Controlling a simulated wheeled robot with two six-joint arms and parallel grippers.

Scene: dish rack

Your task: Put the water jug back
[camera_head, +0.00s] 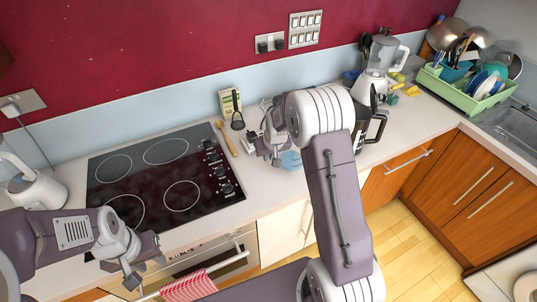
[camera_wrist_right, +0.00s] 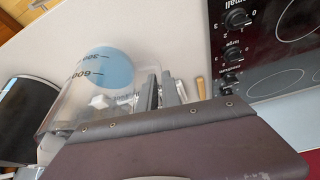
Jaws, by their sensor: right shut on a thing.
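The water jug (camera_wrist_right: 70,100) is clear, with dark measuring marks and a blue patch. In the right wrist view it lies at the left, beside my right gripper (camera_wrist_right: 165,92). In the head view only a blue part of the jug (camera_head: 291,160) shows over the counter, behind my right arm. My right gripper (camera_head: 264,147) is shut on the jug, with its grip partly hidden. Whether the jug's base touches the counter cannot be seen. My left gripper (camera_head: 142,270) is empty in front of the hob, its fingers apart.
The black hob (camera_head: 160,180) fills the left counter. A wooden spoon (camera_head: 226,138) lies right of it. A dark kettle (camera_head: 372,125) and a blender (camera_head: 382,55) stand farther right. A green dish rack (camera_head: 462,92) is at the far right. A red-striped towel (camera_head: 190,287) hangs below.

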